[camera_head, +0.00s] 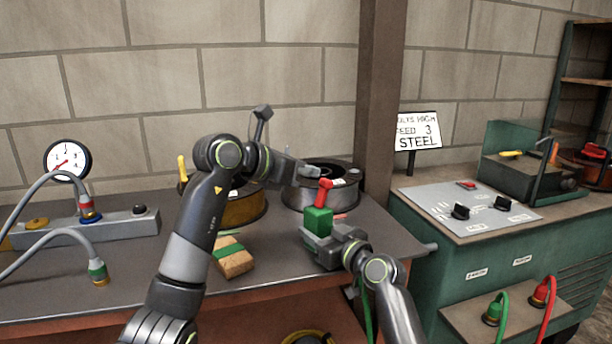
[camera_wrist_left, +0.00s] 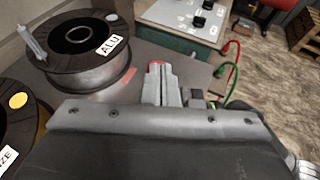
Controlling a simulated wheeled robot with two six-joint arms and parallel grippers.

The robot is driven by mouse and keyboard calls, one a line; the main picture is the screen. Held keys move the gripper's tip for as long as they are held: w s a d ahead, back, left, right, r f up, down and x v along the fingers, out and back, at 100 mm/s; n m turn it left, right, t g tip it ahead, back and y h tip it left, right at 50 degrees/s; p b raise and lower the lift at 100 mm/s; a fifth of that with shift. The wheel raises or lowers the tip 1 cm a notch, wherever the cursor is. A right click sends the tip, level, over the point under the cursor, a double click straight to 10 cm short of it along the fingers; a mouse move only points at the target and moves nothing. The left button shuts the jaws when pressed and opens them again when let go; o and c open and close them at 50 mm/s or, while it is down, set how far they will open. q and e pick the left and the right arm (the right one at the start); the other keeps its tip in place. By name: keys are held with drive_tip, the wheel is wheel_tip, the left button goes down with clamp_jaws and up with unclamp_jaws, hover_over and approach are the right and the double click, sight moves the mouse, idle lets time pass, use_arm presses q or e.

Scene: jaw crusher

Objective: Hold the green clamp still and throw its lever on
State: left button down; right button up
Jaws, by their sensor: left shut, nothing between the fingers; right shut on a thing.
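The green clamp (camera_head: 318,221) stands near the front right of the workbench, with its red lever (camera_head: 325,190) sticking up from its top. My right gripper (camera_head: 314,241) is shut on the clamp's lower part from the front right. My left gripper (camera_head: 310,170) is shut and empty, its tips just above and left of the lever's top; I cannot tell whether they touch. In the left wrist view the shut left fingers (camera_wrist_left: 166,85) hide most of the clamp, and a bit of the red lever (camera_wrist_left: 156,65) shows past their tips.
A wire spool labelled ALU (camera_wrist_left: 90,75) stands behind the clamp, with a bronze spool (camera_head: 244,208) to its left. A wooden block with a green band (camera_head: 234,262) lies left of the clamp. A brown post (camera_head: 381,100) and a green control cabinet (camera_head: 460,240) stand to the right.

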idle(0.3)
use_arm(q)
drive_tip(key=s+a+r, duration=0.2)
drive_tip(key=r, duration=0.3)
drive_tip(key=s+a+r, duration=0.2)
drive_tip(key=a+r, duration=0.1)
drive_tip(key=r, duration=0.3)
drive_tip(key=shift+s+a, duration=0.25)
drive_tip(key=shift+s, duration=0.1)
use_arm(e)
drive_tip(key=o, duration=1.4)
